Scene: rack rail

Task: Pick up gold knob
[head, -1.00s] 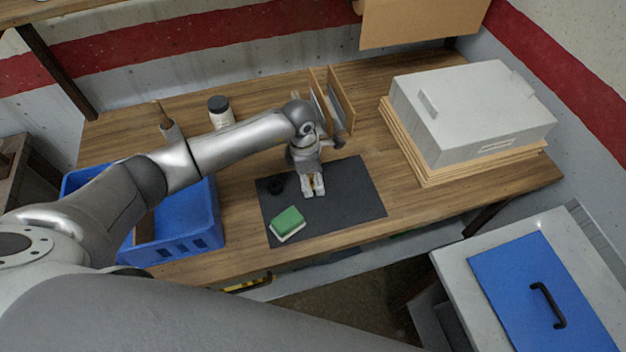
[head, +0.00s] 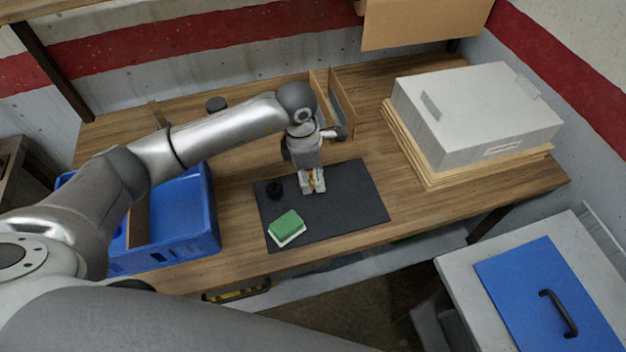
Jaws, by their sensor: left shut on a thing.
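My left gripper (head: 312,183) reaches down over the black mat (head: 350,200), its pale fingertips close together. A small gold spot, the gold knob (head: 311,177), shows between the fingers, and the gripper is shut on it. The fingers hide most of the knob. I cannot tell whether it is touching the mat or just above it. My right gripper is not in view.
A black round knob (head: 274,190) and a green-and-white sponge (head: 287,227) lie on the mat. A blue crate (head: 210,232) stands left, a wooden divider rack (head: 342,100) behind, and a grey box (head: 478,112) on boards to the right. The mat's right part is clear.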

